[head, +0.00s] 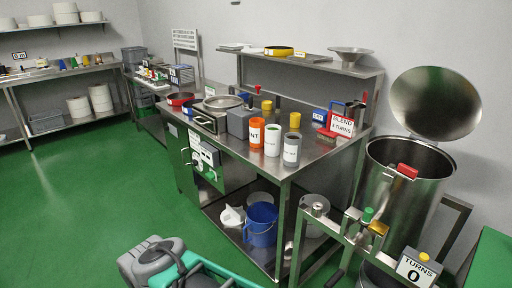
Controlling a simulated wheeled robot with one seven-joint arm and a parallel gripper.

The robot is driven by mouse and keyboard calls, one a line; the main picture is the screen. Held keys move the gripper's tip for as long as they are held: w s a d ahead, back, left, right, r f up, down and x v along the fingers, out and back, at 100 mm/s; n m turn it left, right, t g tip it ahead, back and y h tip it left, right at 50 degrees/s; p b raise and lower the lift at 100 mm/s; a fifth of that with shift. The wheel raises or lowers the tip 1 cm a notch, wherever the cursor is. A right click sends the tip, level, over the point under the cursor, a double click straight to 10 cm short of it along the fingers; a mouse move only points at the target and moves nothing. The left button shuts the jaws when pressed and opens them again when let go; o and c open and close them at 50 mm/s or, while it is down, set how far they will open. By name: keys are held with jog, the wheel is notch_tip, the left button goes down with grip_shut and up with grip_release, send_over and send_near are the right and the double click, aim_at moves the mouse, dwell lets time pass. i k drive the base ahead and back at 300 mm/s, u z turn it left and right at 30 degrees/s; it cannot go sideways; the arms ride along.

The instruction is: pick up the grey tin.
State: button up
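A grey tin (291,149) with a white label stands upright near the front right edge of the steel bench (315,158). A white tin (272,140) with a green inside or top stands just left of it. An orange tin (256,133) with a white label is further left. The label on the grey tin is too small to read. Nothing is seen holding the grey tin. My gripper is not in view.
Yellow-topped containers (295,120) stand behind the tins. A large steel drum (405,190) with a raised lid (434,102) is beyond the bench's right end. Green floor (90,190) is open at left.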

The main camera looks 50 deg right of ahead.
aim_at(292, 142)
jog(key=z, duration=0.15)
jog(key=i, duration=0.65)
jog(key=z, duration=0.55)
